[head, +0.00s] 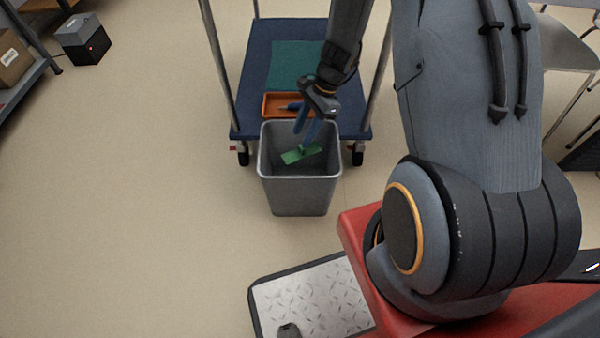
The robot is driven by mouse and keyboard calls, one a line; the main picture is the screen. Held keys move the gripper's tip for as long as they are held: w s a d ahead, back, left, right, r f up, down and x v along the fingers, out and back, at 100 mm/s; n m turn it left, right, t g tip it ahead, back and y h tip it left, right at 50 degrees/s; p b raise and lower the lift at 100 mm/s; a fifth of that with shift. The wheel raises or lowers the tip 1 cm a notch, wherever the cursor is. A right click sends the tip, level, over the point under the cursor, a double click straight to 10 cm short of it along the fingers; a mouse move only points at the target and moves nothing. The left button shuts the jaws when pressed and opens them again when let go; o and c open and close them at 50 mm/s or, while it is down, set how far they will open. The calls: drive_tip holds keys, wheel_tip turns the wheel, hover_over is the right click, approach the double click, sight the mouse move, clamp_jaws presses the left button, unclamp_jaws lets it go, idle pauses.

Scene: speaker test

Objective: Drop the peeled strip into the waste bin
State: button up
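The grey waste bin (300,196) stands on the floor in front of the cart, open at the top. The green strip (293,157) shows within the outline of the bin's mouth, tilted slightly up to the right. The exact height of the strip against the rim is hard to judge from this one view.
A cart with a blue deck (255,75) stands behind the bin, carrying a teal mat (291,58) and an orange tray (271,105). A dark box (82,40) is at the upper left, and a chair (567,45) at the upper right. Floor left of the bin is clear.

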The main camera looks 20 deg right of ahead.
drive_tip(key=p+v, duration=0.2)
drive_tip(key=v, duration=0.6)
drive_tip(key=shift+p, duration=0.3)
idle(0.3)
